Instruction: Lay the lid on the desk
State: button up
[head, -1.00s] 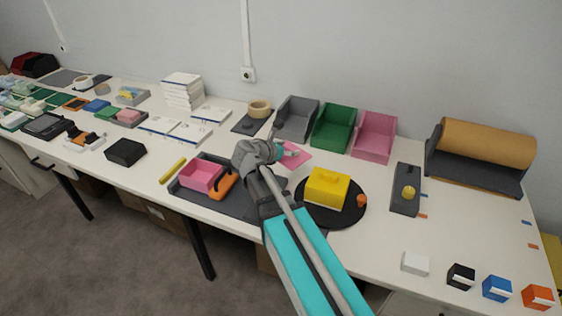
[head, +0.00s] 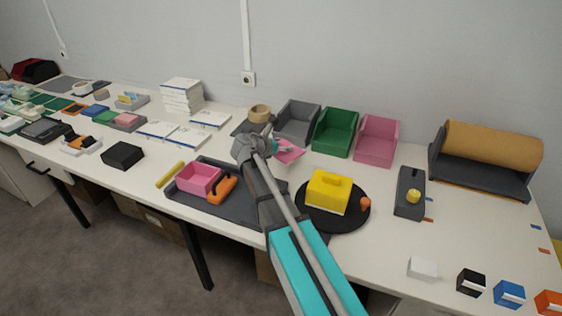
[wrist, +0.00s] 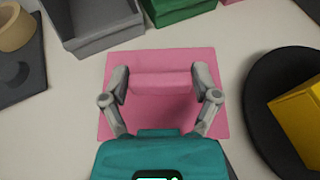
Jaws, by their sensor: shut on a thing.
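The lid (head: 290,154) is a flat pink square with a raised bar handle. It is over the white desk (head: 385,250), in front of the grey and green bins. In the wrist view the lid (wrist: 165,115) spreads out beneath my gripper (wrist: 162,82), whose fingers close on the two ends of the handle. In the head view my gripper (head: 272,148) is partly hidden by my own arm. I cannot tell the exact gap between lid and desk. An open pink box (head: 199,178) stands on a dark grey mat, left of my arm.
A grey bin (head: 298,121), a green bin (head: 335,132) and a pink bin (head: 377,141) line the wall. A round black mat (head: 357,220) bears a yellow box (head: 328,192). A tape roll (head: 260,113) lies left of the bins. Desk between lid and black mat is bare.

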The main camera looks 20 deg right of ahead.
jog(key=b, duration=0.4)
send_over(281, 164)
jog(key=shift+s+f, duration=0.25)
jog(key=shift+f, duration=0.9)
jog(key=shift+s+f, duration=0.2)
jog(key=shift+f, duration=0.95)
jog(key=shift+w+f+b, duration=0.3)
jog(key=shift+f+b, duration=0.05)
jog(key=shift+f, duration=0.1)
jog(key=shift+w+f+b, duration=0.15)
jog(key=shift+f+b, duration=0.2)
jog(key=shift+b, duration=0.05)
jog(key=shift+f+b, duration=1.15)
jog(key=shift+f, duration=0.05)
jog(key=shift+f, duration=0.15)
jog(key=o, duration=1)
jog(key=shift+c, duration=0.2)
jog(key=shift+r, duration=0.25)
